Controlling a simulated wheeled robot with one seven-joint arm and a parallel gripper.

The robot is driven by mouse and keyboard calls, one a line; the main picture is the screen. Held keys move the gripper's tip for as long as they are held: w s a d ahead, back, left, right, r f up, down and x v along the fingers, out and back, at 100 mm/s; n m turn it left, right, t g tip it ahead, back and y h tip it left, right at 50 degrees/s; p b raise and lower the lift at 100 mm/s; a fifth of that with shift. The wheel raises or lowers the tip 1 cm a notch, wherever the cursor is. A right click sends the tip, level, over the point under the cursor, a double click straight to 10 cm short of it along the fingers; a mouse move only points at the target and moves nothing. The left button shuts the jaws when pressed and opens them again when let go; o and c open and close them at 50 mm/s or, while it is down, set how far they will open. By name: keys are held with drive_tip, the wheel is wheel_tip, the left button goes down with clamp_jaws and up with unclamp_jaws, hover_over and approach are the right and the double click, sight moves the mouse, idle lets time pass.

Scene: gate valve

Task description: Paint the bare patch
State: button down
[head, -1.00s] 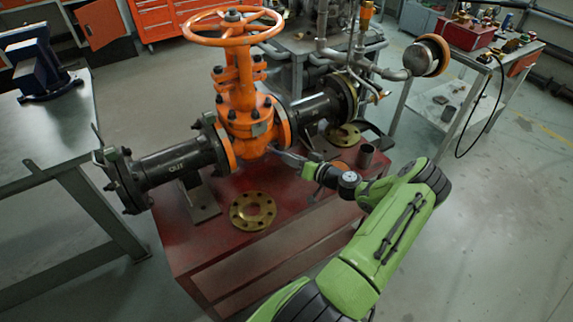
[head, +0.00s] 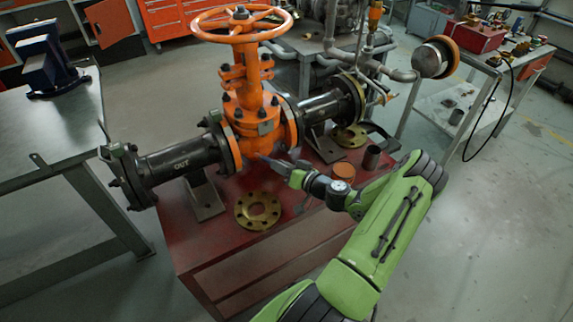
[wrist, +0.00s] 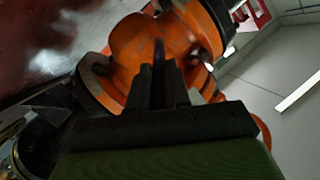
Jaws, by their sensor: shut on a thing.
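The orange gate valve (head: 250,110) stands upright between black pipe flanges, its handwheel on top. My gripper (head: 288,170) is at the lower right front of the valve body, shut on a thin tool, probably a brush. The tool's tip reaches the underside of the body; I cannot tell whether it touches. In the wrist view the closed fingers (wrist: 157,88) hold a dark narrow piece, with the orange valve body (wrist: 135,45) just beyond it. An orange-topped pot (head: 343,171) stands on the red bench right of my gripper. I cannot make out the bare patch.
The red bench (head: 240,250) carries a brass flange ring (head: 258,211) in front of the valve and another (head: 350,136) behind. A grey table with a blue vise (head: 45,60) is at the left.

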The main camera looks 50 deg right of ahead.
drive_tip(key=shift+r, duration=0.55)
drive_tip(key=s+d+b, duration=0.1)
drive_tip(key=d+b, duration=0.1)
drive_tip(key=d, duration=0.4)
drive_tip(key=shift+s+b, duration=0.3)
drive_tip(key=shift+b, duration=0.1)
drive_tip(key=shift+a, duration=0.15)
drive_tip(key=shift+w+a+b, duration=0.3)
drive_tip(key=shift+a, duration=0.65)
drive_tip(key=shift+w+a+b, duration=0.25)
drive_tip(key=shift+a+b, duration=0.1)
drive_tip(key=shift+a, duration=0.6)
drive_tip(key=shift+w+a+b, duration=0.3)
drive_tip(key=shift+a, duration=0.65)
drive_tip(key=s+a+b, duration=0.1)
drive_tip(key=s+b, duration=0.1)
drive_tip(key=s, duration=0.4)
drive_tip(key=shift+a, duration=0.3)
